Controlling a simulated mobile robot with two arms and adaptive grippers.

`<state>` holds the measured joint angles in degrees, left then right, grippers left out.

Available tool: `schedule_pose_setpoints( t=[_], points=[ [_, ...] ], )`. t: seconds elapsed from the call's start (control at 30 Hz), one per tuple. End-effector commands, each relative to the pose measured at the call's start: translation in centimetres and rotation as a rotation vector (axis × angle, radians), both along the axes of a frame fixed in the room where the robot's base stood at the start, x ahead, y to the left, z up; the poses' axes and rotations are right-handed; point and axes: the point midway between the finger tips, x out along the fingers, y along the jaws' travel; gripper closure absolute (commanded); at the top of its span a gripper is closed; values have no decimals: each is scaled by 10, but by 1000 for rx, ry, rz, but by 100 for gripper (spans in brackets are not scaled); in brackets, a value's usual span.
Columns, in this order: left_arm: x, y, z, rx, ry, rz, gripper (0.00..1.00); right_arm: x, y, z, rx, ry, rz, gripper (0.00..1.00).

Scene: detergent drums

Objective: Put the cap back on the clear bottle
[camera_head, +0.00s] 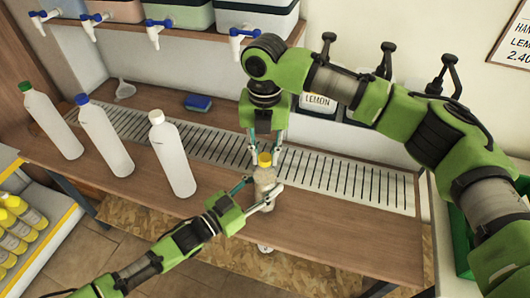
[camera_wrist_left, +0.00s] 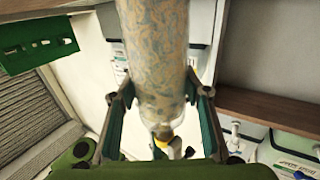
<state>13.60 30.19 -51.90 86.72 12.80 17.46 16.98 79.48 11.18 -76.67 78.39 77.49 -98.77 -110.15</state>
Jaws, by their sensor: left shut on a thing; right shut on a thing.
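In the left wrist view the patterned, see-through bottle (camera_wrist_left: 153,50) passes between the fingers of my left gripper (camera_wrist_left: 161,88). The yellow cap (camera_head: 265,159) is at the top of the bottle, and my right gripper (camera_head: 266,160) comes down from above, shut on it. The cap also shows in the left wrist view (camera_wrist_left: 162,141). I cannot tell whether the cap is seated on the neck.
Three white bottles with a green cap (camera_head: 52,121), a blue cap (camera_head: 105,138) and a white cap (camera_head: 173,155) stand to the left. A slotted metal drain (camera_head: 335,178) runs behind. A blue sponge (camera_head: 198,102) lies farther back. Drums with taps (camera_head: 240,38) sit on a shelf above.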

Motion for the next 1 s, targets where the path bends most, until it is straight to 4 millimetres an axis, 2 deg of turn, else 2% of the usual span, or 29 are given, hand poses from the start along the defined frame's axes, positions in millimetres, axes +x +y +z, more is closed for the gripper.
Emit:
schedule_pose_setpoints(
  t=[1.0],
  points=[
    [-1,-1,0,1,-2,-2,100,0,2,-1,2,4,-2022,100]
  ],
)
